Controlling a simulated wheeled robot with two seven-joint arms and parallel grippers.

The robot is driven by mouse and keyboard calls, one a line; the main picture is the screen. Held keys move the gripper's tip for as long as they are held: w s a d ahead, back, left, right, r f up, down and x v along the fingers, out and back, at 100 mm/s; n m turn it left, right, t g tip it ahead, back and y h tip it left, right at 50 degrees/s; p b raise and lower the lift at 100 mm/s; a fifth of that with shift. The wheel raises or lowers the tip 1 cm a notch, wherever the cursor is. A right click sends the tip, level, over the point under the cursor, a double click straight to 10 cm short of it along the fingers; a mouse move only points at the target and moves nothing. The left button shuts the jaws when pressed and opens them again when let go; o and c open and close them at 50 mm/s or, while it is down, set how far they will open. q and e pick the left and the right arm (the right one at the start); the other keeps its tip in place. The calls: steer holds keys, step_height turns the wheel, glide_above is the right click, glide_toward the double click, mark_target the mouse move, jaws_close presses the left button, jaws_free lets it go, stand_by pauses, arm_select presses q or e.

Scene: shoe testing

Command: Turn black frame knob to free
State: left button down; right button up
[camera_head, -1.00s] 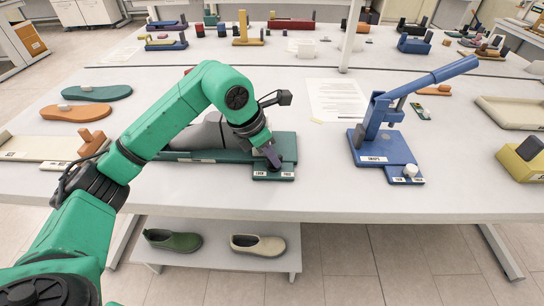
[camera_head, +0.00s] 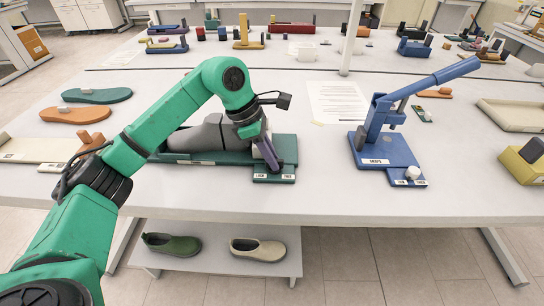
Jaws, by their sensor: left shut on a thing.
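A dark green frame (camera_head: 287,150) lies on the table behind my left arm, with a grey foot-like form (camera_head: 195,138) on it. At its front right end is a small plate with two white labels, seemingly "LOCK" and "FREE" (camera_head: 274,177). My left gripper (camera_head: 273,163) points down at this plate, its dark purple fingers tilted with the tips toward the lower right. The fingers are shut on the frame's knob, which they almost wholly hide. I cannot read which label the knob points to. My right gripper is out of view.
A blue press (camera_head: 390,150) with a long raised lever and a white knob (camera_head: 412,172) stands to the right. A paper sheet (camera_head: 338,100) lies behind. Green and orange soles (camera_head: 75,114) are at left. Two shoes sit on the shelf below.

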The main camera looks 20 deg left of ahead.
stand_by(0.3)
arm_select(q)
steer(key=c, duration=1.1)
jaws_free()
steer(key=shift+c, duration=0.2)
steer(key=shift+r, duration=0.1)
steer(key=v, duration=1.4)
steer(key=shift+r, duration=0.2)
steer(key=shift+a+r, duration=0.1)
